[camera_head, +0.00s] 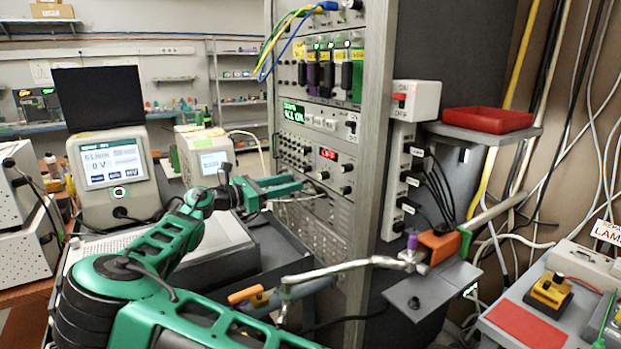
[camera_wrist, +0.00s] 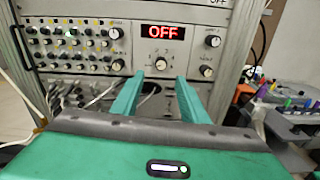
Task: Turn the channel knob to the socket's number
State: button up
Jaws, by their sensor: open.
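The channel knob (camera_wrist: 161,64) is a small round knob with a dial scale, below a red display (camera_wrist: 163,33) that reads OFF. The knob also shows in the head view (camera_head: 324,175), under the red display (camera_head: 328,154). My gripper (camera_wrist: 155,82) is open and empty. Its two green fingers point at the rack panel, with the knob between and just above their tips in the wrist view. I cannot tell how far the tips are from the panel. In the head view my gripper (camera_head: 288,190) is at the rack's front. The knob's number and the socket's number are too small to read.
Other knobs (camera_wrist: 212,41) sit right of the display, and a knob panel (camera_wrist: 75,45) lies left. Loose cables hang near the fingers. In the head view a power strip (camera_head: 400,180), a red tray (camera_head: 487,120) and a metal arm (camera_head: 350,265) stand right and front.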

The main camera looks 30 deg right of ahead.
aim_at(320, 176)
jog(key=d, duration=1)
jog(key=shift+w+d, duration=0.1)
grip_shut()
